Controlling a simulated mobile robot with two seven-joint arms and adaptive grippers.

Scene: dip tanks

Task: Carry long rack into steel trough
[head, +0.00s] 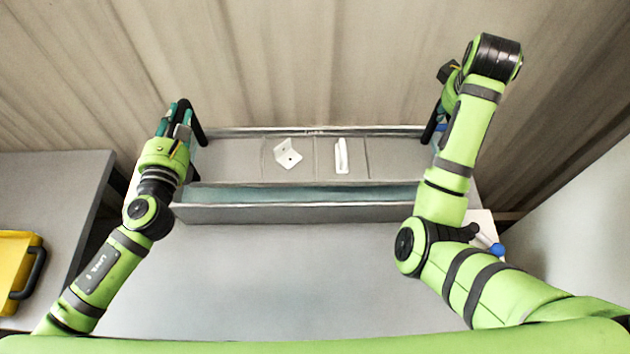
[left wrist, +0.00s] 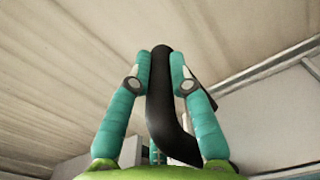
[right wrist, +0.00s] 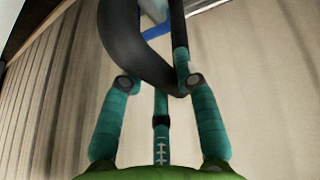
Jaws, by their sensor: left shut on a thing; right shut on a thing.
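The long rack (head: 235,158) is a grey tray with compartments and a black upright handle at each end. It holds a white angle bracket (head: 288,155) and a white upright piece (head: 342,157). My left gripper (head: 180,116) is shut on the left handle (left wrist: 162,100). My right gripper (right wrist: 156,82) is shut on the right handle (right wrist: 125,45); in the head view my arm mostly hides it. The steel trough (head: 310,214), with blue-green liquid (head: 310,193) inside, shows along the rack's near side. The rack hides the trough's far part; its height above it is unclear.
The grey table in front of the trough (head: 270,280) is clear. A yellow case (head: 18,270) with a dark handle sits on a side surface at the left. A blue knob (head: 497,249) shows beside my right arm. A ribbed wall stands behind.

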